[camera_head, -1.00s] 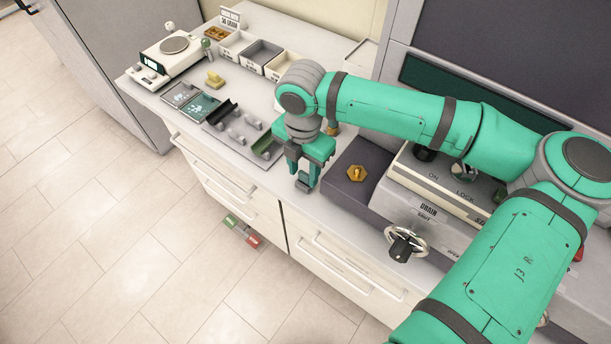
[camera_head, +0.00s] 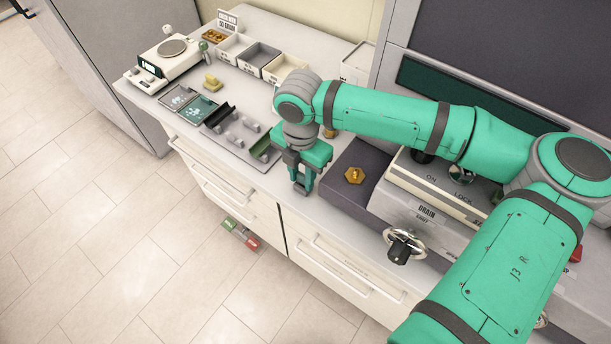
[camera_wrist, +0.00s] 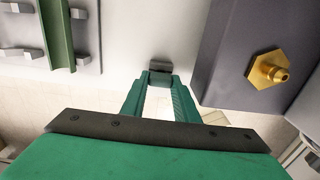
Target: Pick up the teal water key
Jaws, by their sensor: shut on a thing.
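My gripper (camera_head: 303,186) points down near the front edge of the counter, between the grey tray and the dark block. In the wrist view its two green fingers (camera_wrist: 160,84) converge at dark tips. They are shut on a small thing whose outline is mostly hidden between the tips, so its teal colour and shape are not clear. I see no separate teal water key lying free on the counter.
Left is a grey tray (camera_head: 232,142) with grey posts and a green channel (camera_wrist: 57,32). Right is a dark block (camera_head: 343,194) bearing a brass hex fitting (camera_head: 354,175), beside a machine with a drain handwheel (camera_head: 404,245). Floor lies beyond the front edge.

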